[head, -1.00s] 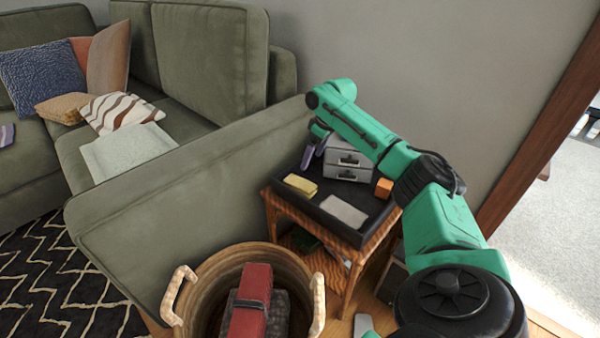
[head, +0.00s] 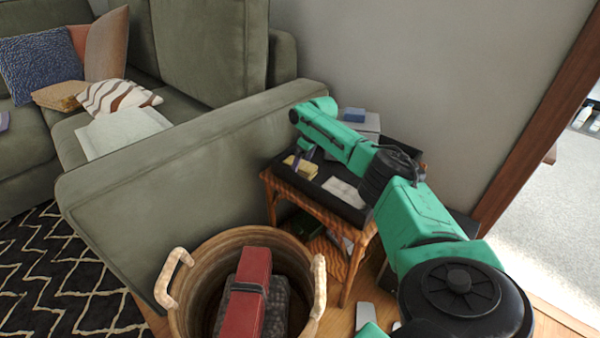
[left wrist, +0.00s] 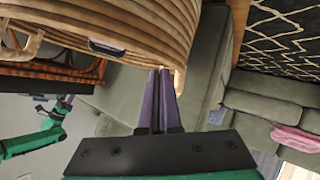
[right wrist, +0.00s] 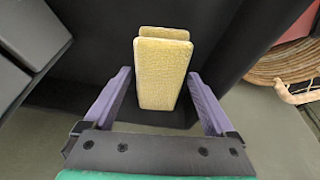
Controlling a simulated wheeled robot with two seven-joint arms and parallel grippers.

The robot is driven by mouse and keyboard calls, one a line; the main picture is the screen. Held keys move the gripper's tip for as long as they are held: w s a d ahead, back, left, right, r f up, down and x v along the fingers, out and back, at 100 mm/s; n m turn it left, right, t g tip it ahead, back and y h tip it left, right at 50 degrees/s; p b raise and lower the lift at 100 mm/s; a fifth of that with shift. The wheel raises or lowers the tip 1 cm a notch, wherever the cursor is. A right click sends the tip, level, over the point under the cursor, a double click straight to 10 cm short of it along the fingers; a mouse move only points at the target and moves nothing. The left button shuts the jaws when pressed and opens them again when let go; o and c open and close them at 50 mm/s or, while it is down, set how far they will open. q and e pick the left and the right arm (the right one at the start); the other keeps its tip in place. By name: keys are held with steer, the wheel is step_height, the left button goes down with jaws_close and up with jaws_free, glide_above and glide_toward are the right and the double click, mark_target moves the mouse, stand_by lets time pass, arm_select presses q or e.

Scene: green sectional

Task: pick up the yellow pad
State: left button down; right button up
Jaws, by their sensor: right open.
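The yellow pad (head: 308,170) lies on a dark tray (head: 318,184) on the wooden side table. In the right wrist view the yellow pad (right wrist: 162,75) looks like two layers, one behind the other. My right gripper (head: 298,156) is open over the pad; its purple fingers show in the right wrist view (right wrist: 158,75), one on each side of the pad, with gaps left and right. My left gripper (left wrist: 161,72) is shut, its fingers together beside the woven basket, with nothing visible between them.
A pale flat card (head: 343,191) lies on the tray right of the pad. Grey drawers (head: 362,128) with a blue block (head: 354,115) on top stand behind my right arm. The sofa arm (head: 190,150) borders the table. A woven basket (head: 190,300) holding a red case (head: 250,290) stands in front.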

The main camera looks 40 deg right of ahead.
mark_target(304, 165)
steer(key=c, duration=1.1)
